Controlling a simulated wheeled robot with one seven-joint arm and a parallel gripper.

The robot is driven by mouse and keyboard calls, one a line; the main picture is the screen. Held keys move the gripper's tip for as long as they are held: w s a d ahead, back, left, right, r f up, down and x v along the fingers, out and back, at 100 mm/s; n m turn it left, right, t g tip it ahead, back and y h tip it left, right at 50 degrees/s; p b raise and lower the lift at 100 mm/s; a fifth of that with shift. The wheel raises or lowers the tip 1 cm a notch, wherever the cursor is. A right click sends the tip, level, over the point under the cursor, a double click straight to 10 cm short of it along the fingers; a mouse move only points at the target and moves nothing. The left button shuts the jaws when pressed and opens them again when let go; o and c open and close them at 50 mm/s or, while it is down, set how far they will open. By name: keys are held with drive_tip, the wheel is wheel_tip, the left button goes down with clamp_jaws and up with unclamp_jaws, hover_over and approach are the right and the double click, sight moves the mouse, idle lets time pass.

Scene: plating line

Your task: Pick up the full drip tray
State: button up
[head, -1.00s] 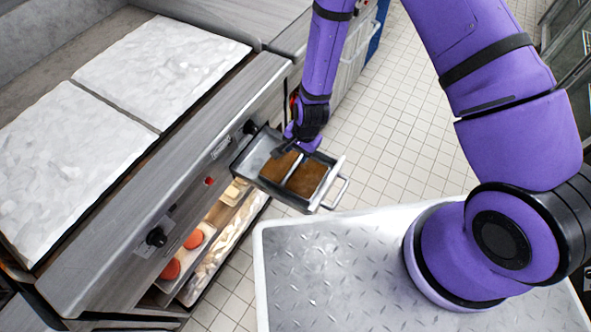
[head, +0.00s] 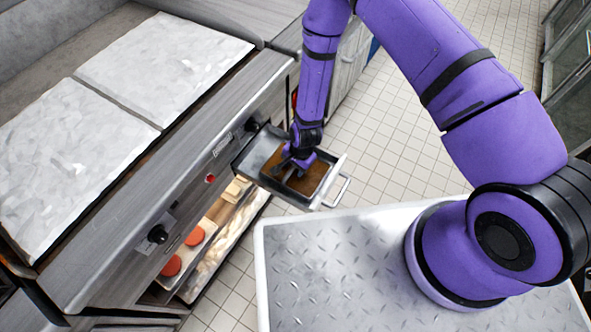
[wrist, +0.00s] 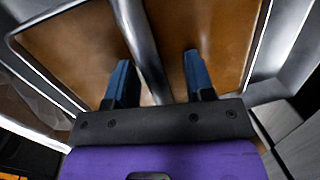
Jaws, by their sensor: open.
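The drip tray (head: 257,152) is a metal tray with brown liquid in it, sticking out from the front of the griddle unit. A metal divider bar (wrist: 137,38) runs across its middle, and a handle (head: 343,190) is on its outer end. My gripper (head: 292,172) is over the tray, pointing down. In the wrist view my gripper (wrist: 157,75) is open, with one dark blue finger on each side of the divider bar. I cannot tell whether the fingers touch the bar. My gripper hides part of the liquid in the head view.
The griddle (head: 165,68) with two pale plates is at the left. Its front panel has black knobs (head: 157,234). Below is an open drawer (head: 238,232) with red and pale food. My metal base top fills the lower right. Tiled floor (head: 405,125) lies beyond.

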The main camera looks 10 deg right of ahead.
drive_tip(key=shift+f, duration=0.4)
clamp_jaws()
drive_tip(key=shift+r, duration=0.1)
